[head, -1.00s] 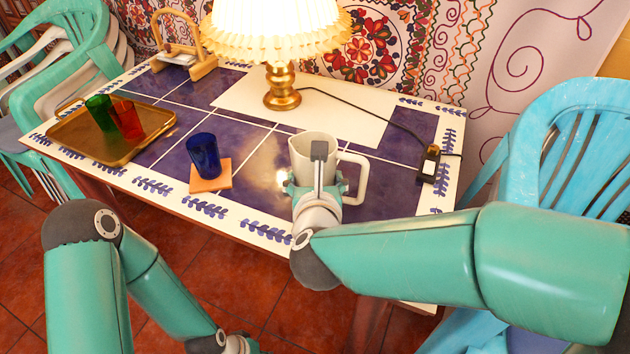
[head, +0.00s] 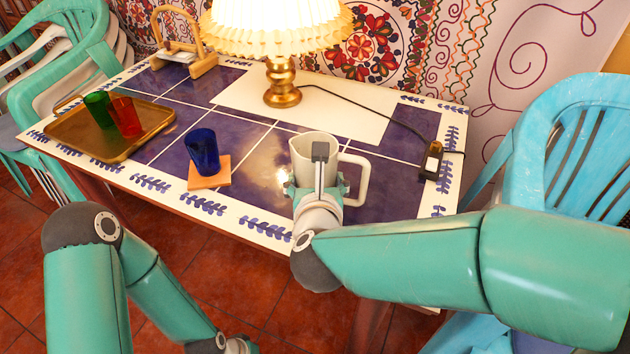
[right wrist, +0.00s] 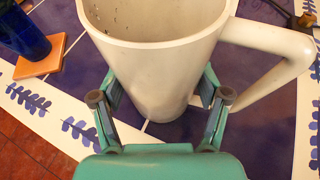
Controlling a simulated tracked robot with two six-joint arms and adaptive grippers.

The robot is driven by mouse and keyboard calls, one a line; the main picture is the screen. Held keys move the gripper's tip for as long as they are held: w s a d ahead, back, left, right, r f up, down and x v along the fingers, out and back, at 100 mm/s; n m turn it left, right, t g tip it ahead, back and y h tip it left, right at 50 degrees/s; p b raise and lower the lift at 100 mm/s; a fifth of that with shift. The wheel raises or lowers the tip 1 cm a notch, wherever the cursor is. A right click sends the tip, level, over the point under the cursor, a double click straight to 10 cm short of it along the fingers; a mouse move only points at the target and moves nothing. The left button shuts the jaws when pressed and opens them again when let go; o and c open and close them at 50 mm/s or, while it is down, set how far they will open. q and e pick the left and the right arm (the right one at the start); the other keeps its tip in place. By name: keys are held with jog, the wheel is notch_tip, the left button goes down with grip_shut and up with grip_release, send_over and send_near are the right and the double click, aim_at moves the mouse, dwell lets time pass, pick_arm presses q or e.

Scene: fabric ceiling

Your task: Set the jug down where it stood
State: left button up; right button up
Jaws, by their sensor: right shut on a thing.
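The jug (head: 301,153) is cream-white, upright, with a large handle on its right side. It is over the front right part of the blue-tiled table (head: 180,160). My right gripper (head: 318,190) is shut on the near side of the jug's body, below the rim. In the right wrist view the jug (right wrist: 160,75) fills the top middle, and the fingers of my right gripper (right wrist: 160,108) sit on either side of it. Its base is partly hidden, and I cannot tell whether it touches the tabletop. My left arm hangs in front of the table; its gripper fingers are out of frame.
A blue cup (head: 203,152) on an orange coaster (head: 209,182) stands left of the jug. A brass tray (head: 85,150) with green and red cups is at far left. A lamp (head: 282,85) stands behind; its cord runs right to a small box (head: 432,160). Blue chairs (head: 570,140) are right.

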jog(key=shift+f+b, duration=0.3)
jog(key=shift+b, duration=0.1)
jog(key=o, duration=1.8)
jog(key=shift+c, duration=0.2)
jog(key=v, duration=0.6)
jog(key=shift+s+r, duration=0.1)
jog(key=shift+s, duration=0.05)
jog(key=shift+s+r, duration=0.2)
jog(key=shift+s, duration=0.35)
